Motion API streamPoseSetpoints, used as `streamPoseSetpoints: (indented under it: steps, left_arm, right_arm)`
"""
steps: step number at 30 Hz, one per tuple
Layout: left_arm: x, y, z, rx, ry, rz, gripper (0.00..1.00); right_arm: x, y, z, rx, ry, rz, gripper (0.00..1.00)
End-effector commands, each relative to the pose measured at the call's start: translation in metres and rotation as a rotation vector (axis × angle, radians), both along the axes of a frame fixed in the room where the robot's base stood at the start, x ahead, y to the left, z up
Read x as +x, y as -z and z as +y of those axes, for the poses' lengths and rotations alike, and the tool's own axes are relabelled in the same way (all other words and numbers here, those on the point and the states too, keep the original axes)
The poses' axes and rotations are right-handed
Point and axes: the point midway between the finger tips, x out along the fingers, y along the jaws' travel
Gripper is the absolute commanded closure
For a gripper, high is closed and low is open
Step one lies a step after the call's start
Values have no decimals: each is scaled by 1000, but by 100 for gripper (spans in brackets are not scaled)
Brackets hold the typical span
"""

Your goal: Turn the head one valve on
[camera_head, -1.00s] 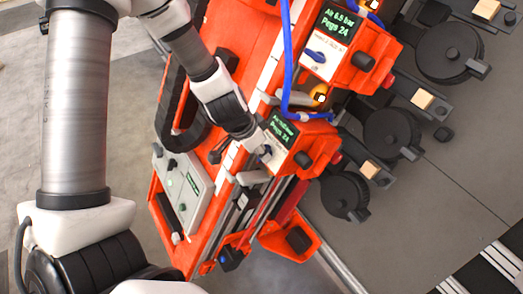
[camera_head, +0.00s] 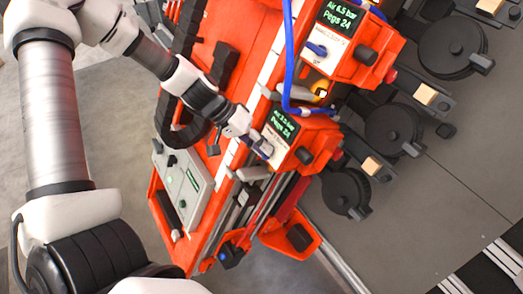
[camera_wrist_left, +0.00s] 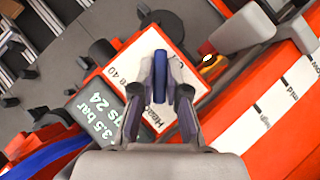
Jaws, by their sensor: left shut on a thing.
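The lower orange head box (camera_head: 305,150) carries a green-lettered display (camera_head: 283,127) and a pale label plate with a small blue valve lever (camera_head: 266,150). The display reads about 3.5 bar and Pegs 24; in the left wrist view its text (camera_wrist_left: 92,118) also shows 3.5 bar. My left gripper (camera_head: 257,146) is at this plate, shut on the blue lever. In the left wrist view the lever (camera_wrist_left: 160,70) stands between the two fingers (camera_wrist_left: 159,98), over the label plate (camera_wrist_left: 135,62). The fingers partly hide the plate. My right gripper is not in view.
A second orange head box (camera_head: 350,45) above shows 6.5 bar, with its own blue lever (camera_head: 316,49). A grey control panel (camera_head: 184,190) lies lower left. Black reels (camera_head: 392,130) stand at right.

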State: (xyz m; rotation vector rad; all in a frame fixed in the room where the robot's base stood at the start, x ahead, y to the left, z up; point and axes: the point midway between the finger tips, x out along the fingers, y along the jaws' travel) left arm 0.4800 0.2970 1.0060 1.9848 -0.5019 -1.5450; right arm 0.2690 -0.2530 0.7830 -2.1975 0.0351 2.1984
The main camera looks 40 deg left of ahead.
Motion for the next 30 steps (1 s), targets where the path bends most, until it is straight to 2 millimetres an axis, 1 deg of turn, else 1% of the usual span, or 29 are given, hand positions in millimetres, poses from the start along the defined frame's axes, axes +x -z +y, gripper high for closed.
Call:
streamPoseSetpoints:
  steps: [1, 15, 21, 30]
  left_arm:
    - [1, 5, 1, -38, -24, 12, 100]
    - [0, 6, 2, -395, -228, 160, 100]
    - [0, 6, 3, -515, -297, 209, 100]
    - [-1, 5, 3, -614, -354, 252, 100]
  right_arm:
    - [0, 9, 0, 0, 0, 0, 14]
    - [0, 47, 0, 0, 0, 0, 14]
    - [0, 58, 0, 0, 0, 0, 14]
    - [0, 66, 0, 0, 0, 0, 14]
